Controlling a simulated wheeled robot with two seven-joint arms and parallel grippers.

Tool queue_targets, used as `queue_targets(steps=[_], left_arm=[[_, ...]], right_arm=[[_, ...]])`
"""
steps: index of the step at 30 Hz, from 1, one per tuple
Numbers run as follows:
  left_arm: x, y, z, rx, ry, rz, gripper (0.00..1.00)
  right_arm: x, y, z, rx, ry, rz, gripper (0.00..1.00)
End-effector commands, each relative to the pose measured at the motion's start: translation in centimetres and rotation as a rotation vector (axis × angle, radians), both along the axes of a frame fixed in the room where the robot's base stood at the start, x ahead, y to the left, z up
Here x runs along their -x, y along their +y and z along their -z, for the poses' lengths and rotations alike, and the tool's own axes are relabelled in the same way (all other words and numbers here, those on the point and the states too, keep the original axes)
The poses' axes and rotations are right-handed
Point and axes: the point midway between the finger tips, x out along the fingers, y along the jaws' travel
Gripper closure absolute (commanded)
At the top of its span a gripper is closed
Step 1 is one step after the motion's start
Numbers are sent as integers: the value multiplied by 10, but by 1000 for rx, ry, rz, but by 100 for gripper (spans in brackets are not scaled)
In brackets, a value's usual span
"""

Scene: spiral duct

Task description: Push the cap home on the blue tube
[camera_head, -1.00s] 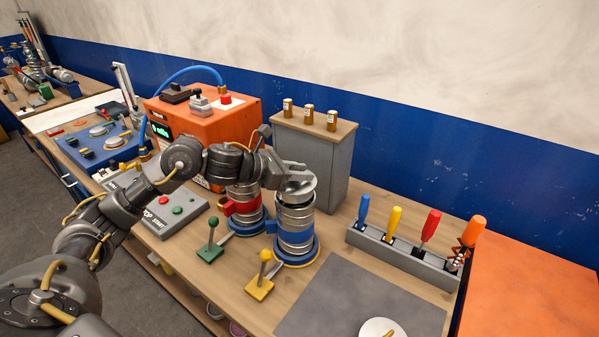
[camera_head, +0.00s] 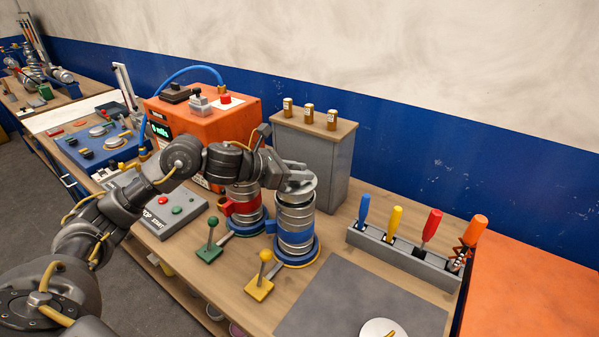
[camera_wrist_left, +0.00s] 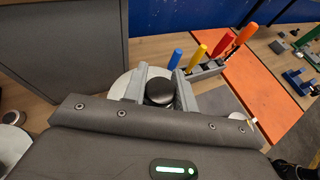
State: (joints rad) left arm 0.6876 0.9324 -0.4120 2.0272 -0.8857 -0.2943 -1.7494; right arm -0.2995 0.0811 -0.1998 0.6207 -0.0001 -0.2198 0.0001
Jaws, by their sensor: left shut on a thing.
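The blue tube (camera_head: 295,233) is a ribbed metal spiral duct with a blue band, upright in a blue ring base on the bench. Its cap (camera_head: 308,186) is a round grey metal disc at the tube's top. My left gripper (camera_head: 296,180) is above the tube, shut on the cap's dark round knob, which shows between the two fingers (camera_wrist_left: 160,92) in the left wrist view. The cap's pale rim (camera_wrist_left: 122,85) also shows there. The cap looks nearly level on the tube; any gap under its rim is too small to tell. My right gripper is not in view.
A similar tube with a red band (camera_head: 242,207) stands close on the left. A grey cabinet (camera_head: 312,160) with small bottles is behind. Green (camera_head: 210,243) and yellow (camera_head: 261,275) levers stand in front. A screwdriver rack (camera_head: 402,258) and grey mat (camera_head: 350,300) lie to the right.

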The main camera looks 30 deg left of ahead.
Motion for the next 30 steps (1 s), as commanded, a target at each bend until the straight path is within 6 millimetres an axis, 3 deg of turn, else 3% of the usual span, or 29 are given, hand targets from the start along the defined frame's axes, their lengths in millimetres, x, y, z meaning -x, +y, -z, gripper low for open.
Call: queue_targets(steps=[30], left_arm=[[0, 0, -1, 0, -1, 0, 99]], right_arm=[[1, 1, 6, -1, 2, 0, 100]])
